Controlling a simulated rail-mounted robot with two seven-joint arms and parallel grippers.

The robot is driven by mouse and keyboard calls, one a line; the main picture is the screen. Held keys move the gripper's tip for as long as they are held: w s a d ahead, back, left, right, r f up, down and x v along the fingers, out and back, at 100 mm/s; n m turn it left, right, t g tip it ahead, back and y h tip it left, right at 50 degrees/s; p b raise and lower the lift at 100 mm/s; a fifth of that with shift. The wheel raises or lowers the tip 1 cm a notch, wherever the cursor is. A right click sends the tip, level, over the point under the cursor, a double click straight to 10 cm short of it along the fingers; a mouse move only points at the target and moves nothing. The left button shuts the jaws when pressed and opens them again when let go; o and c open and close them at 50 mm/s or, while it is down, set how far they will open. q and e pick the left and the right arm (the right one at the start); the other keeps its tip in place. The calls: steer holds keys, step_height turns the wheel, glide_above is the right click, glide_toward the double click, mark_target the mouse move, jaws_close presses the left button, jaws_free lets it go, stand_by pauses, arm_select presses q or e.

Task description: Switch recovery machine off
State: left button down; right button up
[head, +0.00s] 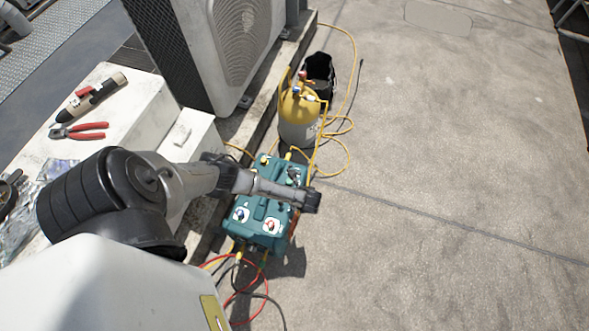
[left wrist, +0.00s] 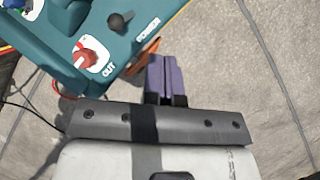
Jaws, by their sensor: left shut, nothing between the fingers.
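The teal recovery machine (head: 262,207) stands on the roof floor, with blue and red knobs on its top. In the left wrist view its panel (left wrist: 130,48) fills the upper left. A black switch lever (left wrist: 121,20) stands beside the POWER label, and a red knob (left wrist: 86,56) sits by the OUT label. My left gripper (head: 313,203) reaches over the machine to its right edge. Its purple fingers (left wrist: 165,76) are shut and empty, just off the panel edge below the POWER label. My arm hides part of the machine's top. My right gripper is not in view.
A yellow and grey cylinder (head: 298,117) with yellow hoses stands behind the machine, before a black bucket (head: 319,74). A condenser (head: 228,45) stands behind left. Red-handled pliers (head: 80,130) lie on the white ledge. Red and yellow hoses lie in front. The floor to the right is clear.

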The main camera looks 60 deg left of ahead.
arm_select(q)
steer(key=s+d+r+p, duration=0.1)
steer(key=d+r+p, duration=0.1)
steer(key=r, duration=0.3)
steer(key=shift+s+d+p, duration=0.3)
steer(key=shift+d+p, duration=0.05)
steer(key=shift+d, duration=0.5)
steer(key=shift+r, duration=0.1)
